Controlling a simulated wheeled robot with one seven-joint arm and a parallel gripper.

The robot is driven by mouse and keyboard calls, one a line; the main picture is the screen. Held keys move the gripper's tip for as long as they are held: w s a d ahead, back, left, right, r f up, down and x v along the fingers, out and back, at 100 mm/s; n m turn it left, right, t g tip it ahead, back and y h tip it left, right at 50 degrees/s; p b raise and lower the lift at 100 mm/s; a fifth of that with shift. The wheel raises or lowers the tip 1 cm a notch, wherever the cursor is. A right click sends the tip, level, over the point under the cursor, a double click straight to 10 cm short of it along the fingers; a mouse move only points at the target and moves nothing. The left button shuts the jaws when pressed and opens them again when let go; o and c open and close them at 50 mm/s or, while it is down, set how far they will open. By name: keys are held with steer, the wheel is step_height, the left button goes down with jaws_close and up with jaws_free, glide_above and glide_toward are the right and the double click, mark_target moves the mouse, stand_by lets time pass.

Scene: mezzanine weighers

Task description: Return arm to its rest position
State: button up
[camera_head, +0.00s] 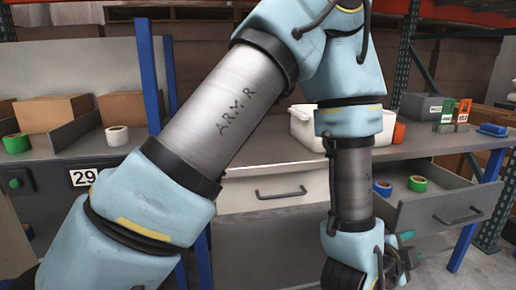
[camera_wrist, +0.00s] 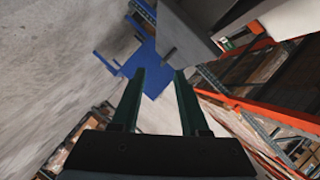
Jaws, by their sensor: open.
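My arm crosses the middle of the head view, its forearm hanging down in front of the workbench (camera_head: 262,160). My gripper (camera_wrist: 160,80) shows in the wrist view with its two dark green fingers apart and nothing between them. In the head view the gripper (camera_head: 404,245) is partly hidden behind my wrist, in front of the open drawer. The wrist view is tilted and shows floor, a blue post and a grey panel beyond the fingers.
An open grey drawer (camera_head: 450,208) at right holds a blue tape roll (camera_head: 382,187) and a green tape roll (camera_head: 417,184). A white bin (camera_head: 303,125) stands behind my arm. A closed drawer (camera_head: 250,195) is left of it. Blue posts (camera_head: 149,85) rise at left.

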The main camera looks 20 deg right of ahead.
steer(key=w+a+f+n+t+y, duration=0.1)
steer(key=w+a+n+y, duration=0.45)
steer(key=w, duration=0.85)
steer(key=w+a+n+g+y, duration=0.1)
steer(key=w+a+n+y, duration=0.2)
steer(key=a, duration=0.7)
steer(key=w+a+r+n+y, duration=0.1)
steer(key=w+a+n, duration=0.4)
steer(key=a, duration=0.6)
steer(key=w+a+n+g+y, duration=0.1)
steer(key=w+a+n+y, duration=0.3)
steer(key=a, duration=0.6)
steer(key=s+a+r+n+g, duration=0.2)
steer(key=s+a+n, duration=0.5)
steer(key=a, duration=0.5)
step_height(320, 180, up, 21)
steer(key=p, duration=2.1)
steer(key=shift+w+r, duration=0.2)
steer(key=shift+w, duration=0.05)
